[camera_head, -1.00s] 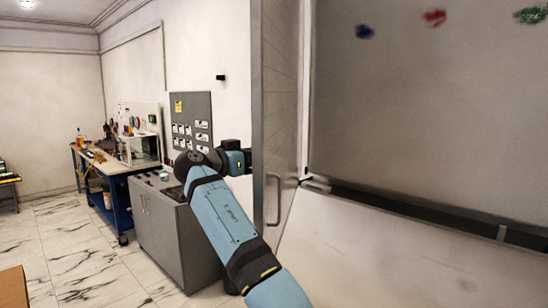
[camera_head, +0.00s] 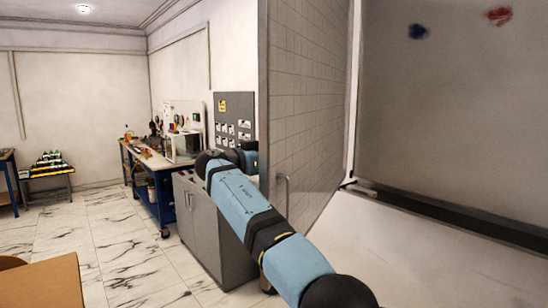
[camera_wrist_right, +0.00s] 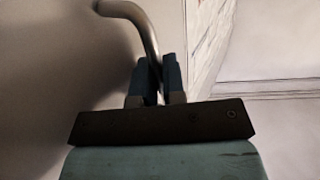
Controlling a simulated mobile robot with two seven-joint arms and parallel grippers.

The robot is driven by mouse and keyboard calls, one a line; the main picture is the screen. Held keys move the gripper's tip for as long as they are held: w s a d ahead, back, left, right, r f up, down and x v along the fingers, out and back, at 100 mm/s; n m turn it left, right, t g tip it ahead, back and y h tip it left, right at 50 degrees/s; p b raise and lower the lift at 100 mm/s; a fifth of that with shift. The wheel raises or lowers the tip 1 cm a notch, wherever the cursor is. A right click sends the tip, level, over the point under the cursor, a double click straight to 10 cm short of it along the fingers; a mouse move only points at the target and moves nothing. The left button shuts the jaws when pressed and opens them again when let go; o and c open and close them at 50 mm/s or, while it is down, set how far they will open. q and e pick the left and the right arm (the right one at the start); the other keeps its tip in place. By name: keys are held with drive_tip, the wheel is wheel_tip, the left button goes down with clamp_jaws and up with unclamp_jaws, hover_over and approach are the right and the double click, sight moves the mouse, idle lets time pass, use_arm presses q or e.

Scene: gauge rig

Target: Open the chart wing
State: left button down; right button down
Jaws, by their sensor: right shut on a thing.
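The chart wing (camera_head: 305,110) is a tall upright panel with a faint grid on its face, standing out from the left side of the large grey board in the head view. A bar handle (camera_head: 288,195) shows low on the wing. In the right wrist view, my right gripper (camera_wrist_right: 156,78) is shut on a curved metal bar handle (camera_wrist_right: 146,28), with a finger on each side. I cannot tell whether this is the same handle. In the head view my blue arm reaches up to the wing's left edge, and its gripper is hidden there. My left gripper is not in view.
A grey cabinet (camera_head: 212,232) stands left of the wing, close to my arm. A blue workbench (camera_head: 160,205) is behind it. A brown tabletop (camera_head: 42,285) is at bottom left. Marble floor (camera_head: 115,255) lies clear between. The grey board (camera_head: 455,110) fills the right.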

drive_tip(key=c, duration=1.3)
unclamp_jaws()
drive_tip(key=shift+d, duration=0.1)
drive_tip(key=shift+o, duration=0.2)
drive_tip(key=v, duration=1.2)
